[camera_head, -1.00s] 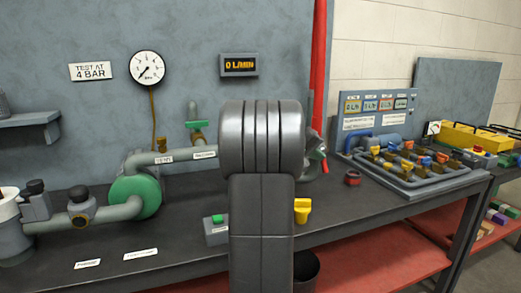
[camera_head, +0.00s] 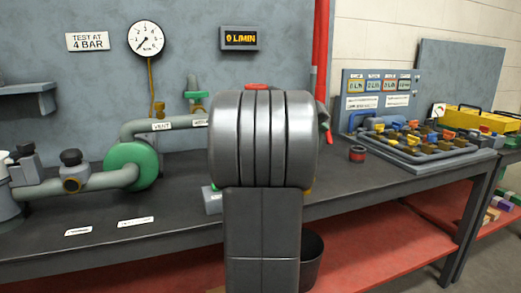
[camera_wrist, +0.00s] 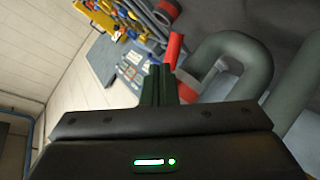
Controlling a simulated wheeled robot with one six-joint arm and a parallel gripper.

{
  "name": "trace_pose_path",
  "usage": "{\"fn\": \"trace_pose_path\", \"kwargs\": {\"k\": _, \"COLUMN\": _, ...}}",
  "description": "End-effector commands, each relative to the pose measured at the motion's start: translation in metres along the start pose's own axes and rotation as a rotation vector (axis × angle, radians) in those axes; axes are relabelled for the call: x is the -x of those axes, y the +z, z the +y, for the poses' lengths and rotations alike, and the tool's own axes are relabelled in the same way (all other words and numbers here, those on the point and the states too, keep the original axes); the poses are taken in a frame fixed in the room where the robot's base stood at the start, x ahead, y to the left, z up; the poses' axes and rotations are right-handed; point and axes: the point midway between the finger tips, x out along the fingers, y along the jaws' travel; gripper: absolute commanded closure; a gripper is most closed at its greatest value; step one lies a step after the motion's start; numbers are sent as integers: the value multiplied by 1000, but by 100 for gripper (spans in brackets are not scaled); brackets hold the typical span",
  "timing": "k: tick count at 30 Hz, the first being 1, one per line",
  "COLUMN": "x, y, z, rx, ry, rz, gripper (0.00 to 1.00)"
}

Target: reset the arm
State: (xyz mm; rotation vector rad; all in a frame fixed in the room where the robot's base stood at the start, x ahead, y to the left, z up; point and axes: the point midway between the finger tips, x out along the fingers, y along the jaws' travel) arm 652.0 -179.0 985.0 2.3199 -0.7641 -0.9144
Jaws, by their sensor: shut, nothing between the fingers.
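My arm (camera_head: 264,140) stands upright as a large grey link in the middle of the head view and hides part of the bench behind it. In the wrist view my gripper (camera_wrist: 160,85) shows its two dark green fingers close together with nothing between them. A red piece (camera_wrist: 174,48) appears just beyond the fingertips; I cannot tell whether it touches them. A thick grey curved pipe (camera_wrist: 240,55) lies to the right of the fingers. My gripper is mostly hidden behind the arm in the head view.
The dark bench (camera_head: 180,215) carries a green pump (camera_head: 132,165) with grey pipes at left and a valve manifold (camera_head: 425,140) at right. A gauge (camera_head: 146,38) and flow display (camera_head: 240,38) hang on the wall. A red pipe (camera_head: 321,45) runs vertically.

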Motion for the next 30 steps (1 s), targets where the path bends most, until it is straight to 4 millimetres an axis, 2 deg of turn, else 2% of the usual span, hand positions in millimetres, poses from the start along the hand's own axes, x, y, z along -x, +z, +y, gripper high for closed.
{"fn": "trace_pose_path", "kwargs": {"k": 4, "x": 2, "y": 6, "z": -1, "rx": -35, "ry": 0, "rz": 27, "gripper": 100}}
{"fn": "trace_pose_path", "kwargs": {"k": 7, "x": 21, "y": 3, "z": 6, "rx": -36, "ry": -2, "rz": 31, "gripper": 100}}
{"fn": "trace_pose_path", "kwargs": {"k": 15, "x": 73, "y": 8, "z": 5, "rx": -33, "ry": -3, "rz": 30, "gripper": 100}}
{"fn": "trace_pose_path", "kwargs": {"k": 21, "x": 99, "y": 12, "z": 4, "rx": -33, "ry": -3, "rz": 27, "gripper": 100}}
{"fn": "trace_pose_path", "kwargs": {"k": 26, "x": 107, "y": 13, "z": 4, "rx": -34, "ry": -2, "rz": 27, "gripper": 100}}
{"fn": "trace_pose_path", "kwargs": {"k": 30, "x": 103, "y": 14, "z": 4, "rx": -34, "ry": -1, "rz": 26, "gripper": 100}}
